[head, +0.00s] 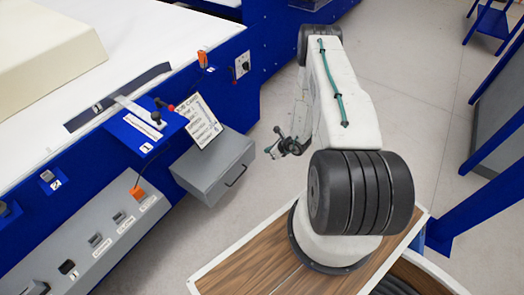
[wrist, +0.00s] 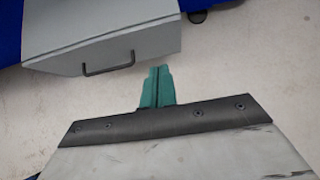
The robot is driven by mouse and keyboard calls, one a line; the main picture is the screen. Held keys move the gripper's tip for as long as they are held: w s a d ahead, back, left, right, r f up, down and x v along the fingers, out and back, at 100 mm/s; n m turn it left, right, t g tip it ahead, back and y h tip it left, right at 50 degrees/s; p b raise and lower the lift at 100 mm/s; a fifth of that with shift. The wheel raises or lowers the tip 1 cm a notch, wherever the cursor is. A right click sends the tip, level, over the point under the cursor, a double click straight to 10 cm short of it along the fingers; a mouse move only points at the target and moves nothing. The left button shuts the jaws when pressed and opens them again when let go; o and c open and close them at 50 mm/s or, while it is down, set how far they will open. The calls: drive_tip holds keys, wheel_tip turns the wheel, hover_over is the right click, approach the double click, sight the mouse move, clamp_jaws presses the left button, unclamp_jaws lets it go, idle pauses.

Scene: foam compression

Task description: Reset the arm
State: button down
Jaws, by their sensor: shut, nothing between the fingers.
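My arm stands folded on its wooden-topped base in the head view, with a white upper link and black ribbed joints. My gripper (head: 279,142) hangs left of the arm, in the air above the floor and to the right of the grey drawer box (head: 207,172). In the wrist view my gripper (wrist: 157,84) shows its teal fingers pressed together, with nothing between them. Its fingers point toward the drawer box (wrist: 130,38) and appear apart from its black handle (wrist: 109,64).
A blue machine with a white table top (head: 120,55) and a foam block (head: 40,45) is at left. A sign card (head: 195,122), a lever and a control panel (head: 105,240) are on its side. Pale floor (head: 420,85) is open behind my arm; blue-legged furniture (head: 495,120) stands at right.

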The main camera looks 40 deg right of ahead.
drive_tip(key=v, duration=0.2)
drive_tip(key=shift+s+r, duration=0.2)
drive_tip(key=shift+s, duration=0.05)
